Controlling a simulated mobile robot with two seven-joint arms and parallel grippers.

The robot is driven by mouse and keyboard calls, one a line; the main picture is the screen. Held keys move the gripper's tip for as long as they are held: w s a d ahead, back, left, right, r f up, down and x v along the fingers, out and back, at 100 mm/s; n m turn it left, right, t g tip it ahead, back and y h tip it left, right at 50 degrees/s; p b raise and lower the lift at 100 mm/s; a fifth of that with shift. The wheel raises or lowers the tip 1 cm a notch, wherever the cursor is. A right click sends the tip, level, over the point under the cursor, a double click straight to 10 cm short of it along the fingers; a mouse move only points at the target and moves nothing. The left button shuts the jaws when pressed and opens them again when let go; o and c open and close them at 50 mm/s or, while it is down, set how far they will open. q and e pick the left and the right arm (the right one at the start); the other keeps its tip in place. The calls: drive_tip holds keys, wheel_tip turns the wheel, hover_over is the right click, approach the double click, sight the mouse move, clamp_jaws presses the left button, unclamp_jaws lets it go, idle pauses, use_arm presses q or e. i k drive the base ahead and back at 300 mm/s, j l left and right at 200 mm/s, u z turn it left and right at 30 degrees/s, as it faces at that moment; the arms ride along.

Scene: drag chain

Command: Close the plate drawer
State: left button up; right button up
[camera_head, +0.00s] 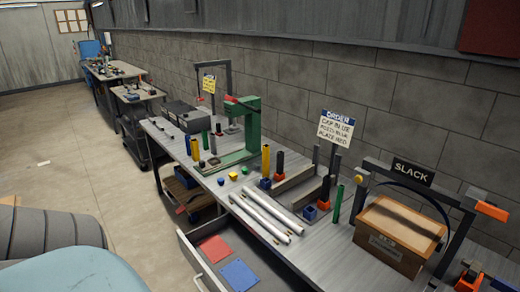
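The plate drawer (187,247) is pulled open at the front of the long workbench, at the bottom middle of the view. A red plate (214,248) and a blue plate (239,274) lie flat inside it, side by side. A pale curved handle (198,277) shows on its front at the left. The lower end of the drawer is cut off by the picture's edge. Neither of my grippers is in view, and nothing is seen touching the drawer.
The workbench (330,262) carries two white rods (262,215), a green press (247,130), several coloured cylinders and a wooden box (400,232) under a "SLACK" frame. Grey and pale-blue rounded shapes fill the bottom left. Open floor (115,180) lies beyond them.

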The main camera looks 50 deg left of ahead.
sight(274, 275)
drive_tip(key=u, duration=2.05)
drive_tip(key=l+z, duration=0.2)
drive_tip(key=l, duration=0.4)
